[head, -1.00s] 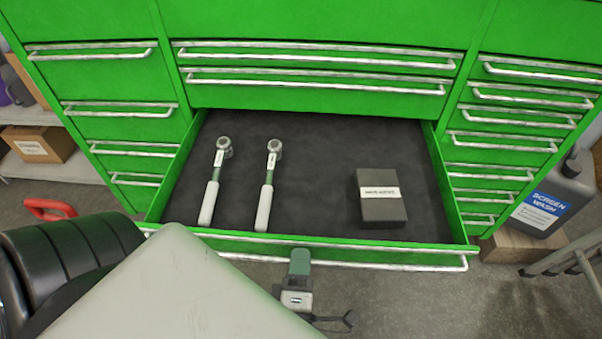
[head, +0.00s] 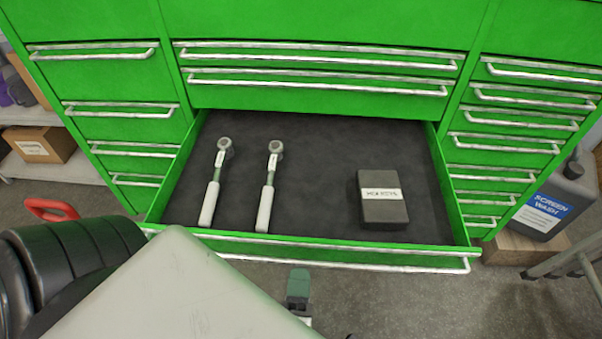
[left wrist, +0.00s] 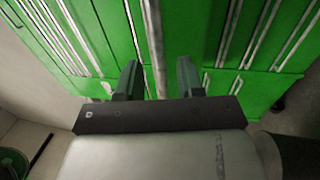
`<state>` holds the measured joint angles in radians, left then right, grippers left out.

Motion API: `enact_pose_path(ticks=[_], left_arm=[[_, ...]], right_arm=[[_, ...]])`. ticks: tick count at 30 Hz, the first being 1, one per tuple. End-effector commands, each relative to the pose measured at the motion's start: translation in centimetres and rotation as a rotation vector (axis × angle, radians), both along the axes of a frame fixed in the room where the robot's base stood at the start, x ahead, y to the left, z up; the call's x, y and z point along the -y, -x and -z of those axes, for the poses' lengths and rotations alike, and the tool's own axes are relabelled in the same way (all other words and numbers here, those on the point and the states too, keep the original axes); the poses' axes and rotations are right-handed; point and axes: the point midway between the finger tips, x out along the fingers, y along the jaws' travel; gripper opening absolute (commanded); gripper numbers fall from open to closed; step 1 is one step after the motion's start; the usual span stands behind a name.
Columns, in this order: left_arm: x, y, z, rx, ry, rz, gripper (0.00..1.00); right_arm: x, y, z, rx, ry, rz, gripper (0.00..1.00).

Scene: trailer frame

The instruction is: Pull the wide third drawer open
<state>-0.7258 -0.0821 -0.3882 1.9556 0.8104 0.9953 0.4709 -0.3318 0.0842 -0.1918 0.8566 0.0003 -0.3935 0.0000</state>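The wide third drawer (head: 330,248) of the green cabinet is pulled far out. Its dark liner shows, with two ratchet-like tools (head: 215,185) and a dark box (head: 382,198) labelled hex keys on it. Its silver handle (head: 420,268) runs along the front. My left gripper (head: 299,274) is just in front of the handle and looks apart from it in the head view. In the left wrist view its two fingers (left wrist: 158,70) are spread, with a silver handle bar (left wrist: 154,45) seen between them. My right gripper is not in view.
Two shut wide drawers (head: 310,75) are above the open one. Narrow shut drawers flank it on both sides. A screen wash jug (head: 548,205) is at the right, near a grey metal frame (head: 570,258). A cardboard box (head: 40,145) sits on a shelf at the left.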

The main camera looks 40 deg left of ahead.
Motion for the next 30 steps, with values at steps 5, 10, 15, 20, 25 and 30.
enact_pose_path(ticks=[5,10,15,20,25,30], left_arm=[[2.0,3.2,0.9,-0.004,0.001,0.002,0.38],[3.2,5.2,1.3,-0.003,0.001,0.002,0.38],[3.7,6.0,1.4,-0.001,0.0,0.001,0.38],[3.7,6.0,1.4,0.0,0.001,0.001,0.38],[3.7,6.0,1.4,0.0,0.001,0.001,0.38],[3.7,6.0,1.4,0.0,0.001,0.001,0.38]], right_arm=[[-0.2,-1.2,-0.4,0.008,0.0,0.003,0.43],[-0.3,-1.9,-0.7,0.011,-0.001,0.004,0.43],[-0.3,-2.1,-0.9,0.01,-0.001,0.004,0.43],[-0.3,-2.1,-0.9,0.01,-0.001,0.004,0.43],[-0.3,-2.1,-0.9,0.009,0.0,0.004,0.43],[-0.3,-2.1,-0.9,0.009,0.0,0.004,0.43]])
